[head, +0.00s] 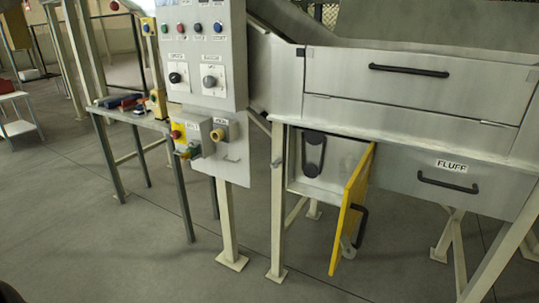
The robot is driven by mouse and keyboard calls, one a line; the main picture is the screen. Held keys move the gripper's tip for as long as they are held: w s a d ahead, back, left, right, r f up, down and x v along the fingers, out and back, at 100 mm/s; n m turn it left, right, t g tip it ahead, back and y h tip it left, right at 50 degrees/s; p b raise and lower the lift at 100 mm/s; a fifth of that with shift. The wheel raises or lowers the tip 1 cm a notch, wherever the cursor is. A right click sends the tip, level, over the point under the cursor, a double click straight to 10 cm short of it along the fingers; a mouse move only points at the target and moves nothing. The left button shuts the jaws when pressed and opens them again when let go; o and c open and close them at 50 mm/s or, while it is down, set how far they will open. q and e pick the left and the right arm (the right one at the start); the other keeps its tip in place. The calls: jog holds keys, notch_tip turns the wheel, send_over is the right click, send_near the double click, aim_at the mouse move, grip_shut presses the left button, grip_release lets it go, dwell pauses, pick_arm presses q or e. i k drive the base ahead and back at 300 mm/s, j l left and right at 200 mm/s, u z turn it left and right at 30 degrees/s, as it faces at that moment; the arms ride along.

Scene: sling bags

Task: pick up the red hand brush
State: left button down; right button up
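A small side table (142,118) stands at the left, beside the control panel. The red one may be the red hand brush, but I cannot make out bristles or a handle. Neither of my grippers shows in the head view, and nothing is seen held.
A control panel (207,60) with buttons and knobs stands right of the table. A steel machine (400,100) fills the right side, with a yellow door (350,208) swung open. Grey floor (130,240) is clear at the front left.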

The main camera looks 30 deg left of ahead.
aim_at(129, 104)
jog(key=u, duration=2.05)
jog(key=z, duration=1.05)
jog(key=i+j, duration=0.2)
jog(key=j, duration=0.15)
jog(key=i+j+z, duration=0.1)
jog(key=j, duration=0.25)
jog(key=i+j, duration=0.2)
jog(key=j, duration=0.2)
jog(key=i+j+z, duration=0.1)
jog(key=j, duration=0.25)
jog(key=i+j, duration=0.25)
jog(key=j, duration=0.15)
jog(key=i+j+z, duration=0.1)
jog(key=j, duration=0.3)
jog(key=i+j, duration=0.2)
jog(key=j, duration=0.2)
jog(key=i+j, duration=0.15)
jog(key=j, duration=0.2)
jog(key=i+j+z, duration=0.15)
jog(key=j, duration=0.25)
jog(key=i+j, duration=0.15)
jog(key=j, duration=0.25)
jog(key=i+j+z, duration=0.1)
jog(key=j, duration=0.3)
jog(key=i+j+z, duration=0.1)
jog(key=j, duration=0.3)
jog(key=i, duration=0.05)
